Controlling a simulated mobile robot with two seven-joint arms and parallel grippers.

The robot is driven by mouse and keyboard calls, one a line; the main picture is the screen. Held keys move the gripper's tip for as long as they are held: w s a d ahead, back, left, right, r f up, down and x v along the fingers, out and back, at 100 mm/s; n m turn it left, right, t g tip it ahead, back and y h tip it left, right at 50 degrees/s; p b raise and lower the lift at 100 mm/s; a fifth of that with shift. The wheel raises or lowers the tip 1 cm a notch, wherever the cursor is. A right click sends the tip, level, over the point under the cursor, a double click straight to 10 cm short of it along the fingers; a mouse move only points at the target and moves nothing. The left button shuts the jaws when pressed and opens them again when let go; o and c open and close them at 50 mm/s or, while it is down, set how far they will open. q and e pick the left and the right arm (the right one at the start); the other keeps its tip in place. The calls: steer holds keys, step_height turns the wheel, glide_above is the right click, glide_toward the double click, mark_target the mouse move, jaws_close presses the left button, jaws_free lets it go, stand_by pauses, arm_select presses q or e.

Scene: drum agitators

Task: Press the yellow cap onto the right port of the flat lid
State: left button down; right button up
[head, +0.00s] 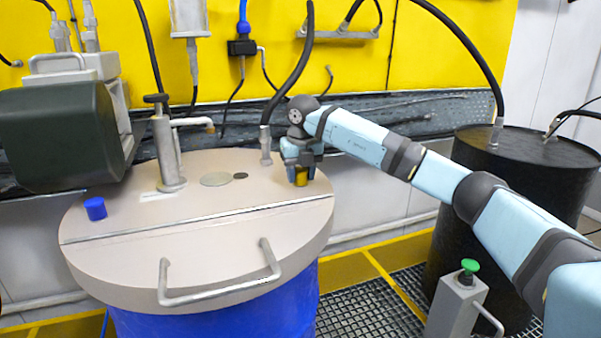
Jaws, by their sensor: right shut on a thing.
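The flat lid (130,258) is a beige disc on a blue drum, with a seam across it and a bent metal handle at the front. My right gripper (301,176) points down over the lid's right side, shut on the yellow cap (301,179). The cap shows just below the fingers, at or close above the lid surface; I cannot tell whether it touches. The right port is not visible, perhaps hidden under the cap and gripper. A blue cap (95,208) sits on the lid's left side. My left gripper is not in view.
A metal pump fitting (167,150) stands upright on the lid, and a hose fitting (265,145) stands just left of my gripper. A dark motor unit (65,135) is at left. A black drum (520,165) and a green-button post (458,300) stand at right.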

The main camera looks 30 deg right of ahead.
steer(key=shift+s+f, duration=0.1)
steer(key=shift+f, duration=0.35)
stand_by(0.4)
steer(key=o, duration=1)
steer(key=shift+o, duration=0.2)
steer(key=shift+r, duration=0.15)
steer(key=shift+r, duration=0.15)
step_height(320, 180, up, 4)
steer(key=p, duration=0.3)
steer(key=shift+f, duration=0.2)
